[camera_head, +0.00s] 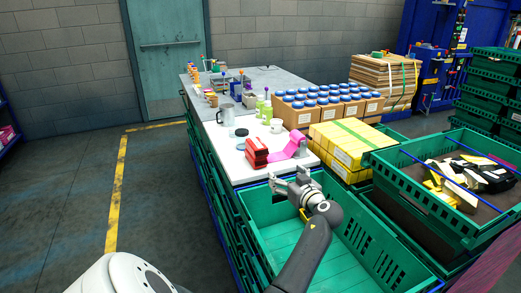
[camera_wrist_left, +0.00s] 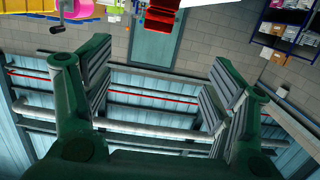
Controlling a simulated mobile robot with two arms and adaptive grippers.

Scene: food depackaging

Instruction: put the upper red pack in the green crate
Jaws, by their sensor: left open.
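The upper red pack (camera_head: 256,145) lies on top of another red pack (camera_head: 257,161) at the near end of the white table. The open green crate (camera_head: 382,262) stands in front of the table, and its visible floor is bare. My left gripper (camera_head: 291,183) is open and empty, over the crate's far rim, to the right of and nearer than the red packs, apart from them. In the left wrist view its two fingers (camera_wrist_left: 155,85) stand wide apart with nothing between them. Red surfaces (camera_wrist_left: 160,16) show at that view's top edge; which pack they belong to is unclear. My right gripper is out of view.
A pink tape dispenser (camera_head: 290,147) stands right beside the packs. A jug (camera_head: 226,115) and small jars are farther back. Yellow boxes (camera_head: 345,143) and blue-lidded jars (camera_head: 325,97) stand to the right. Another green crate (camera_head: 440,215) holds yellow and black items.

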